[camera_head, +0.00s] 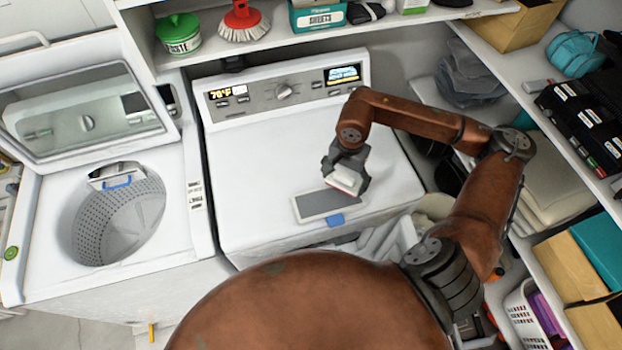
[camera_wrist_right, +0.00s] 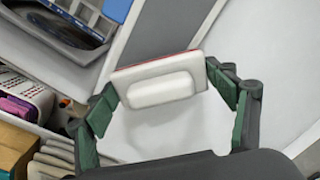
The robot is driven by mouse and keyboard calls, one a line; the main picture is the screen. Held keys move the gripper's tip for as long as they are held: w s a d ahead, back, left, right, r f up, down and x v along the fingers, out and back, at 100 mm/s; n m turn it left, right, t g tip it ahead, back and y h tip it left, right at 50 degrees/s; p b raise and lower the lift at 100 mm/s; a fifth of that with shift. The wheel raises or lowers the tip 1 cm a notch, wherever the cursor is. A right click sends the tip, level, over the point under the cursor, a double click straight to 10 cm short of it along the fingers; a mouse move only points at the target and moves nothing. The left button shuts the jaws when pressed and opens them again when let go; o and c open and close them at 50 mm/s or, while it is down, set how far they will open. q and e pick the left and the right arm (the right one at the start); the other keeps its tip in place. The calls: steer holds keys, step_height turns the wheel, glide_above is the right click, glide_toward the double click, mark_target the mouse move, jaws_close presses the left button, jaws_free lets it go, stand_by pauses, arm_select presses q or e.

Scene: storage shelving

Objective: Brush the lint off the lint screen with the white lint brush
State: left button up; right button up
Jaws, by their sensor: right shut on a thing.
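The lint screen (camera_head: 318,204) is a flat grey panel in a light frame with a blue tab (camera_head: 335,220). It lies on the front part of the white dryer top (camera_head: 262,160). My right gripper (camera_head: 345,175) is shut on the white lint brush (camera_head: 343,181) just above the screen's back right part. In the right wrist view the brush (camera_wrist_right: 160,88) sits between the green fingers, with a red edge along its far side. I cannot tell whether its underside touches the screen. My left gripper is not in view.
An open washer (camera_head: 120,215) stands to the left with its lid up. The dryer's control panel (camera_head: 285,92) rises behind. A shelf above holds a green tub (camera_head: 179,33) and a red brush (camera_head: 243,20). Loaded shelves (camera_head: 560,125) line the right side.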

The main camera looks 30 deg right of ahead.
mark_target(345, 176)
steer(key=shift+d+r+p, duration=0.1)
steer(key=shift+r+p, duration=0.7)
steer(key=shift+r, duration=1.65)
